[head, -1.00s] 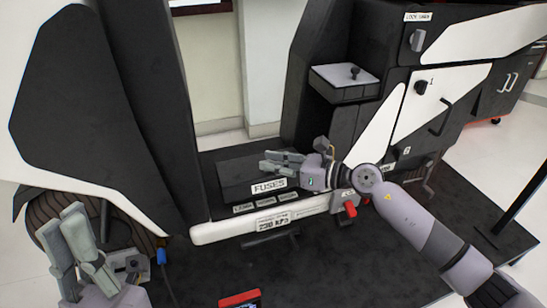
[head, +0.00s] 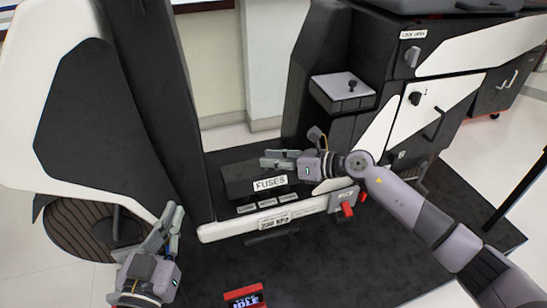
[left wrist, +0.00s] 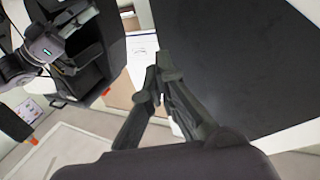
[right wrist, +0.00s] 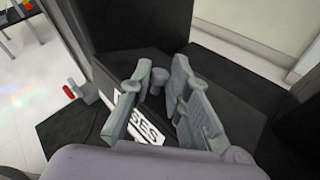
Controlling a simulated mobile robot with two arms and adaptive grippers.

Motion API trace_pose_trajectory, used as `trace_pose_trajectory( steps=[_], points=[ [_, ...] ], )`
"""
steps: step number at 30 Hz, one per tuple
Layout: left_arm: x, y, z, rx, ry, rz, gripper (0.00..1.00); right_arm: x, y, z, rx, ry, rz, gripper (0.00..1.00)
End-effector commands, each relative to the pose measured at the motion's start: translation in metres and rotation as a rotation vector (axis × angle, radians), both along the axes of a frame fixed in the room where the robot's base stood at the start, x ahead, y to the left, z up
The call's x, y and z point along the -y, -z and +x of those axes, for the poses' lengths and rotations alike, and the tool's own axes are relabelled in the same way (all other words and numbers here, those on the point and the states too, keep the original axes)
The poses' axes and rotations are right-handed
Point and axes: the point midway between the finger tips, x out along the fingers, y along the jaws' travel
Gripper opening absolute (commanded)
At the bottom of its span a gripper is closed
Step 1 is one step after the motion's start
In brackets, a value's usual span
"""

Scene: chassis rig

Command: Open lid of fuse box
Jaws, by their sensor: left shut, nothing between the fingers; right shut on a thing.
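The fuse box (head: 238,181) is a low black box with a white FUSES label (head: 270,183), on the black ledge of the rig. Its lid appears down in the head view. My right gripper (head: 268,160) reaches over the box from the right. In the right wrist view its fingers (right wrist: 162,72) are shut around a small dark knob (right wrist: 158,82) above the label. The fingers hide part of the box top. My left gripper (head: 171,215) is shut and empty, left of the fuse box and apart from it. It also shows in the left wrist view (left wrist: 160,75).
A tall black-and-white panel (head: 150,110) stands left of the fuse box. A black console (head: 340,135) with a small knob stands to the right. Red-handled switches (head: 347,208) sit on the front edge. A red-framed display (head: 245,298) is at the bottom.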

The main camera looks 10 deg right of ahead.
Motion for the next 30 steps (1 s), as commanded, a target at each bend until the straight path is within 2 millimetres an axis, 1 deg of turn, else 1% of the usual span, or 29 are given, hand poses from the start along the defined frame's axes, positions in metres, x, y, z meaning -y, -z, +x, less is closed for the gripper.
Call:
trace_pose_trajectory(
  steps=[1, 6, 12, 15, 21, 30],
  points=[
    [-0.002, 0.009, -0.001, -0.066, -0.004, 0.017, 0.00, 0.001, -0.004, 0.002, -0.008, 0.003, -0.003, 0.00],
    [-0.011, 0.050, -0.010, -0.284, -0.019, 0.073, 0.00, 0.000, -0.008, 0.004, -0.041, 0.002, -0.010, 0.00],
    [-0.021, 0.089, -0.029, -0.504, -0.032, 0.125, 0.00, -0.001, -0.011, 0.007, -0.079, 0.002, -0.017, 0.00],
    [-0.026, 0.104, -0.041, -0.596, -0.038, 0.146, 0.00, -0.001, -0.013, 0.009, -0.098, 0.002, -0.020, 0.00],
    [-0.035, 0.126, -0.061, -0.741, -0.049, 0.179, 0.00, -0.002, -0.017, 0.013, -0.092, 0.003, -0.019, 0.00],
    [-0.042, 0.141, -0.082, -0.863, -0.056, 0.205, 0.00, -0.002, -0.022, 0.019, -0.089, 0.007, -0.014, 0.00]
  ],
)
